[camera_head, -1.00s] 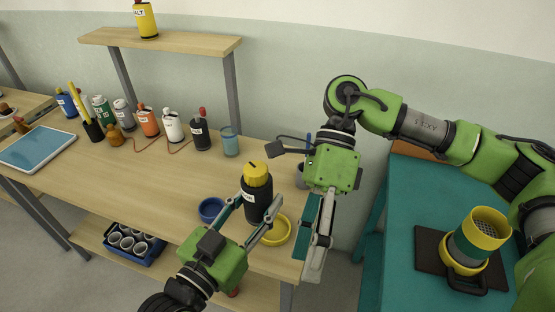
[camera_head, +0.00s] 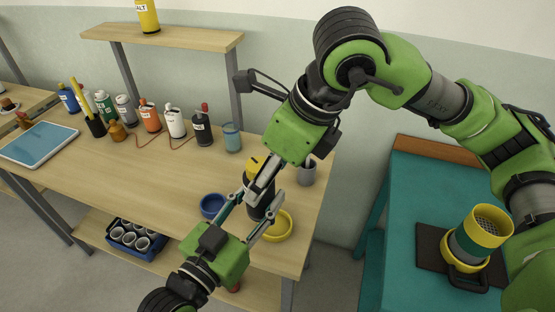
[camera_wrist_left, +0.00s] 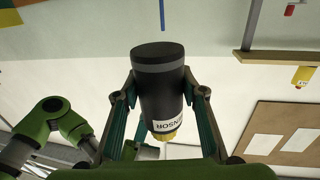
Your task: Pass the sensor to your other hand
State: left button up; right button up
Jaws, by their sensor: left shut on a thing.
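The sensor is a black cylinder with a yellow cap (camera_head: 255,165). My left gripper (camera_head: 254,214) is shut around its black body and holds it upright above the bench's front right corner. In the left wrist view the sensor (camera_wrist_left: 158,85) sits between both fingers, its white label partly showing and its yellow end pointing down in the picture. My right gripper (camera_head: 261,182) reaches down from the upper right, its fingers at the sensor's upper part, overlapping the cap in the head view. Whether they touch or close on it cannot be told.
A blue ring (camera_head: 212,206) and a yellow ring (camera_head: 277,226) lie on the bench near the sensor. A grey cup (camera_head: 306,173) and a blue glass (camera_head: 232,138) stand behind. Several bottles line the back. A teal table (camera_head: 400,215) with a yellow-grey cylinder (camera_head: 481,232) is at right.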

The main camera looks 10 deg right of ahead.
jog(key=x, duration=0.7)
jog(key=shift+s, duration=0.1)
jog(key=c, duration=1.3)
pick_arm(q)
jog(key=o, duration=1.3)
pick_arm(e)
jog(key=shift+o, duration=0.2)
